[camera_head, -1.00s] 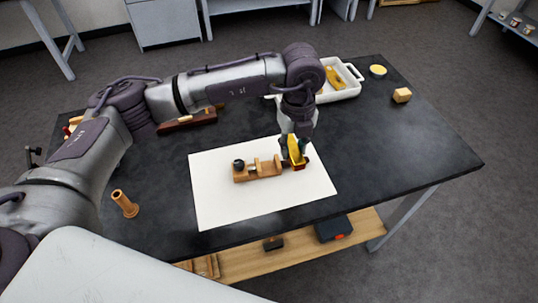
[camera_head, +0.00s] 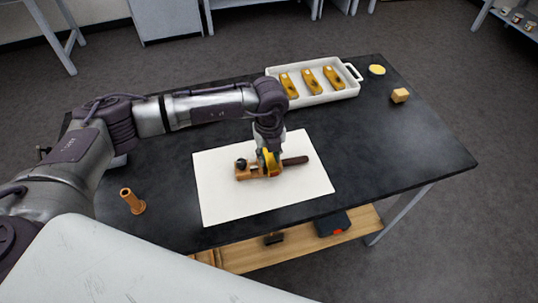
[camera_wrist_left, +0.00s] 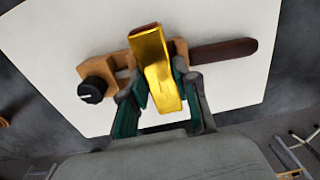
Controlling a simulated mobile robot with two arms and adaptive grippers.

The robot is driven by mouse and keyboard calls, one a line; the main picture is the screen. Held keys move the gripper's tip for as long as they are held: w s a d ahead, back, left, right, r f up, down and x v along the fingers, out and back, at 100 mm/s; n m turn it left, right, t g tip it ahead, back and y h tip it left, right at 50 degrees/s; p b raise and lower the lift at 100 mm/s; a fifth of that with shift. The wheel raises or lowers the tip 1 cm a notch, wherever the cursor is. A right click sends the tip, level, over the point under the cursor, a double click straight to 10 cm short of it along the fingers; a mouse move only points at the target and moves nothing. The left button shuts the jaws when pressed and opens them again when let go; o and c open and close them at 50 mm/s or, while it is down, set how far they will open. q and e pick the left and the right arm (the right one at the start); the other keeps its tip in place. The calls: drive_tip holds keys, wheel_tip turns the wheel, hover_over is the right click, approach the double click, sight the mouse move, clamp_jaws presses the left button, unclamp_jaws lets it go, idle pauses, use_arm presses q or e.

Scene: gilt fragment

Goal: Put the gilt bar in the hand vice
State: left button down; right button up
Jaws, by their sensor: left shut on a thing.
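The hand vice (camera_head: 245,174) lies on the white sheet (camera_head: 223,205), a wooden body with a black knob at its left end and a dark handle to the right. In the left wrist view the vice (camera_wrist_left: 97,69) lies beyond my fingers. My left gripper (camera_head: 267,161) is shut on the yellow gilt bar (camera_head: 271,163), over the jaw part of the vice. In the left wrist view the bar (camera_wrist_left: 157,72) is between my green-padded fingers (camera_wrist_left: 161,98) and crosses the vice. I cannot tell whether it sits between the jaws or above them. My right gripper is not in view.
A white tray (camera_head: 318,99) with three gilt pieces stands at the back. A yellow round dish (camera_head: 377,70) and a wooden block (camera_head: 400,95) are at the far right. A wooden peg-like piece (camera_head: 132,201) stands at the front left. The right of the dark table (camera_head: 420,150) is clear.

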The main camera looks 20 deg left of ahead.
use_arm(q)
drive_tip(key=shift+s+f+b, duration=0.5)
drive_tip(key=shift+f+b, duration=0.15)
drive_tip(key=shift+f, duration=0.25)
drive_tip(key=c, duration=1.1)
unclamp_jaws()
drive_tip(key=shift+c, duration=0.2)
drive_tip(key=shift+o, duration=1.4)
drive_tip(key=shift+w+f, duration=0.1)
drive_tip(key=shift+w, duration=0.05)
drive_tip(key=shift+w+f, duration=0.1)
drive_tip(key=shift+w, duration=0.15)
drive_tip(key=shift+s, duration=0.1)
drive_tip(key=shift+r, duration=0.2)
